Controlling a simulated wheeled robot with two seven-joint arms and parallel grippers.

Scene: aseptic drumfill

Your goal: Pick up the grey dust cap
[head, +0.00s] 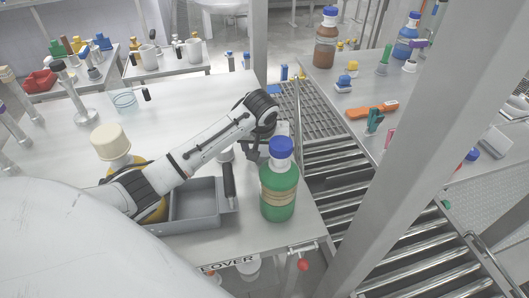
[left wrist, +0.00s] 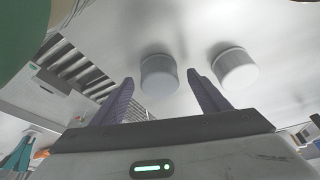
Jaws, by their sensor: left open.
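Two short round caps stand on the white table in the left wrist view. The greyer one, which looks like the grey dust cap (left wrist: 160,75), shows between and beyond my fingertips. A whiter cap (left wrist: 237,69) stands to its right, outside the fingers. My left gripper (head: 252,150) is open, reaching down over the table behind the green bottle (head: 279,190). Its two purple-grey fingers also show in the left wrist view (left wrist: 160,79), with nothing held. In the head view a pale cap (head: 226,153) shows left of the gripper; the grey cap is mostly hidden there. My right gripper is not in view.
The blue-capped green bottle stands close in front of the gripper. A grey tray (head: 190,224) with a black handle lies to its left. A roller conveyor (head: 335,165) runs along the right, behind a grey post (head: 412,150).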

